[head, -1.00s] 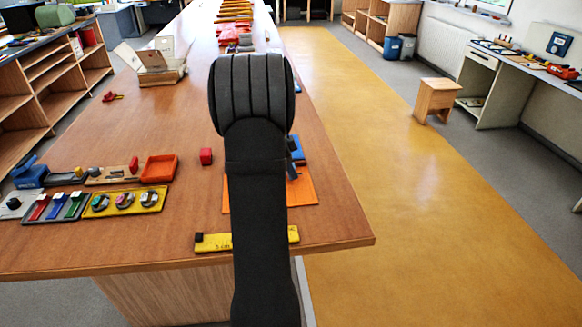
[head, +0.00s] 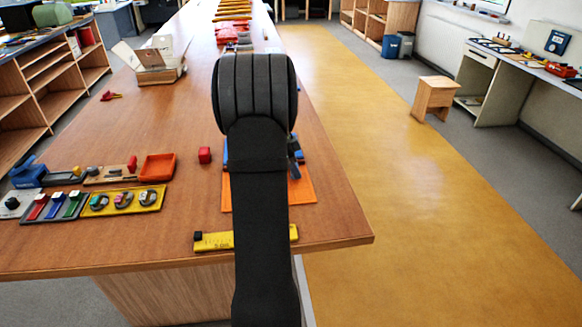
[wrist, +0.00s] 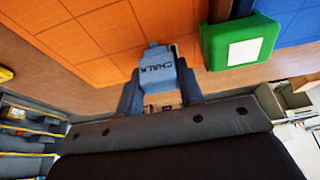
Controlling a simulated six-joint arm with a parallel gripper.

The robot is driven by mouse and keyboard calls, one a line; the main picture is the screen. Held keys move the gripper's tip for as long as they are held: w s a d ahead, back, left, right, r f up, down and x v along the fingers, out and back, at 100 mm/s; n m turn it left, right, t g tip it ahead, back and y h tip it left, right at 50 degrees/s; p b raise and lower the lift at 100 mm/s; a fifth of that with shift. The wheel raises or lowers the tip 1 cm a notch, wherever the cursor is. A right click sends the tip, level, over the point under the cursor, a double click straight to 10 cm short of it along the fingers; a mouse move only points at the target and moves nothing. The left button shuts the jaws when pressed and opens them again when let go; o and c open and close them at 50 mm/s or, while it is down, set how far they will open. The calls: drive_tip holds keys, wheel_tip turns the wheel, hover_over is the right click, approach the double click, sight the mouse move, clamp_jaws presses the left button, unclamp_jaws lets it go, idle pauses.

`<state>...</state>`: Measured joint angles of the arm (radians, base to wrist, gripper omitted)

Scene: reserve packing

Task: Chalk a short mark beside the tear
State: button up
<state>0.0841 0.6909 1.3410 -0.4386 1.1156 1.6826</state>
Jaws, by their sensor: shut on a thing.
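My gripper (wrist: 160,84) is shut on a blue chalk holder (wrist: 153,60) marked CHALK, which sits between the two fingers in the wrist view. An orange mat with a fine grid (wrist: 80,40) lies beyond it; whether the chalk touches anything cannot be told. A blue sheet (wrist: 295,22) shows at the right of the wrist view. In the head view the orange mat (head: 301,190) and parts of the blue sheet (head: 224,152) show on both sides of my arm, which hides my gripper there. I cannot make out a tear.
A green block with a white label (wrist: 238,45) is close right of the chalk. A yellow ruler (head: 215,241) lies by the table's front edge. Bare wood lies between.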

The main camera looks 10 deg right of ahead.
drive_tip(key=shift+d+f, duration=0.1)
drive_tip(key=shift+d, duration=0.25)
drive_tip(key=shift+d, duration=0.1)
drive_tip(key=shift+d, duration=1.5)
wheel_tip(320, 180, up, 9)
idle(0.6)
